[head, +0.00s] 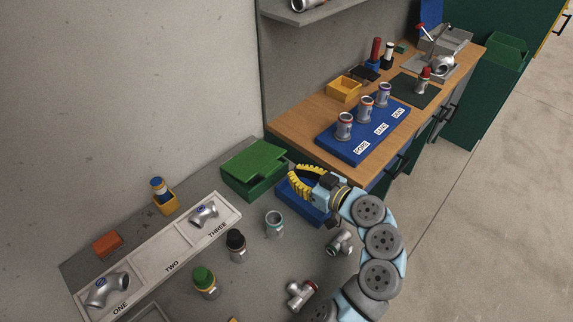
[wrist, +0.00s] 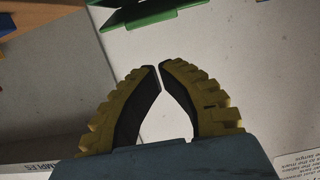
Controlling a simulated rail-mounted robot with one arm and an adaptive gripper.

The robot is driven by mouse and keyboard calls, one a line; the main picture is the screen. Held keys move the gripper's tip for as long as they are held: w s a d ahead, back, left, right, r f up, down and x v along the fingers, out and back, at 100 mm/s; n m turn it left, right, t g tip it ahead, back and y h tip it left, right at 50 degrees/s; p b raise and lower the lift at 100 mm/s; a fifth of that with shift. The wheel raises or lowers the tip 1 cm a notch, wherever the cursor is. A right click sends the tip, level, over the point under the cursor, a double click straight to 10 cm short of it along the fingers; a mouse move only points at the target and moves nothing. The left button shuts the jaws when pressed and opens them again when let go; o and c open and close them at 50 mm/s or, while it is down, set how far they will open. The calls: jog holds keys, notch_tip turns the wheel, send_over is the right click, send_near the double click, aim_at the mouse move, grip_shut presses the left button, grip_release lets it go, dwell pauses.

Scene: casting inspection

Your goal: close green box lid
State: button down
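The green box (head: 268,187) stands on the grey bench against the wall, left of my gripper in the head view. Its green lid (head: 254,158) lies over the top and looks slightly tilted, with a dark gap beneath its near edge; I cannot tell how far open it is. My gripper (head: 291,173) is just right of the box, its yellow fingers pointing at it. In the wrist view my gripper (wrist: 159,65) has its fingertips almost together with nothing between them. A green part (wrist: 150,12), apparently of the box, shows ahead of the tips, apart from them.
A blue bin (head: 306,211) sits beneath my gripper. A white three-section tray (head: 160,258) with pipe fittings lies at left. Several fittings and capped cylinders stand on the bench in front. The wooden counter (head: 290,127) with a blue labelled board (head: 352,148) is behind right.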

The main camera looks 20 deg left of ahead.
notch_tip(320, 180, up, 6)
jog(key=w+a+g+h+p, duration=0.15)
jog(key=h+p, duration=0.25)
jog(key=p, duration=1.2)
send_over(273, 167)
jog(key=a, duration=0.1)
jog(key=f, duration=0.4)
jog(key=shift+w+a+f, duration=0.1)
jog(key=shift+w+f, duration=0.1)
jog(key=shift+f, duration=0.05)
jog(key=shift+s+d+f, duration=0.1)
jog(key=shift+d+f, duration=0.1)
jog(key=shift+f, duration=0.4)
jog(key=shift+s+d+f, duration=0.1)
jog(key=shift+d+f, duration=0.15)
jog(key=shift+f, duration=0.4)
jog(key=shift+d+f, duration=0.2)
jog(key=shift+f, duration=0.4)
jog(key=shift+f+b, duration=0.15)
jog(key=shift+b, duration=0.15)
